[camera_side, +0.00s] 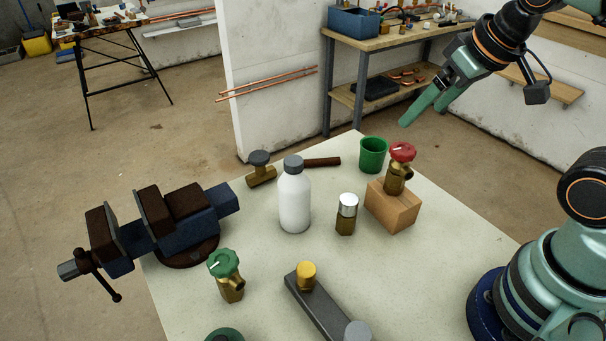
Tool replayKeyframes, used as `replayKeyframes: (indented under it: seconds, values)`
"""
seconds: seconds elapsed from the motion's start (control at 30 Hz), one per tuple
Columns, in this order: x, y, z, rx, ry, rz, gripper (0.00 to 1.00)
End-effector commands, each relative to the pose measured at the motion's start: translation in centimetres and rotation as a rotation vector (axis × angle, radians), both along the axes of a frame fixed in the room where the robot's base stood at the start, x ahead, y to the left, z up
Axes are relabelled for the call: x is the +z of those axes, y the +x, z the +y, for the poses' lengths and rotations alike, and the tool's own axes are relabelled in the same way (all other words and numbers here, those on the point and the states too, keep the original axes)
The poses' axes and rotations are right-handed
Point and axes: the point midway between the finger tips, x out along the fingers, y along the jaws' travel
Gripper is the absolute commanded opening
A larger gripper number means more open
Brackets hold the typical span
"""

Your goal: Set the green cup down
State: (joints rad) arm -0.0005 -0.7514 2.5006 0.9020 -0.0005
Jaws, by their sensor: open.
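The green cup (372,156) stands upright at the far edge of the pale work table (420,255). It is just behind and left of a wooden block that carries a red-capped brass valve. My gripper (420,112) is in the air above and to the right of the cup, apart from it. Its green fingers point down and to the left. It is open and I see nothing between the fingers.
The wooden block (392,206) with its red-capped valve (401,165) is close to the cup.

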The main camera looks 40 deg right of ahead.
Motion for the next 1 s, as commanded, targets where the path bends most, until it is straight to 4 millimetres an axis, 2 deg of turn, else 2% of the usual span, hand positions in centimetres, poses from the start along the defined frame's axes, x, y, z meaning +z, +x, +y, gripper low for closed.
replayKeyframes:
  seconds: [0.2, 0.27, 0.37, 0.5, 0.7, 0.9, 1.0]
  values:
    - [-0.2, 0.4, -0.1, -0.005, 0.001, -0.004, 1.0]
    - [-0.5, 1.1, -0.2, -0.012, 0.002, -0.011, 1.0]
    - [-1.4, 3.1, -0.7, -0.033, 0.005, -0.038, 1.0]
    - [-3.5, 6.9, -1.8, -0.074, 0.011, -0.097, 1.0]
    - [-7.1, 11.5, -3.7, -0.135, 0.02, -0.195, 1.0]
    - [-11.2, 14.6, -5.7, -0.193, 0.026, -0.29, 1.0]
    - [-13.0, 15.5, -6.6, -0.215, 0.028, -0.333, 1.0]
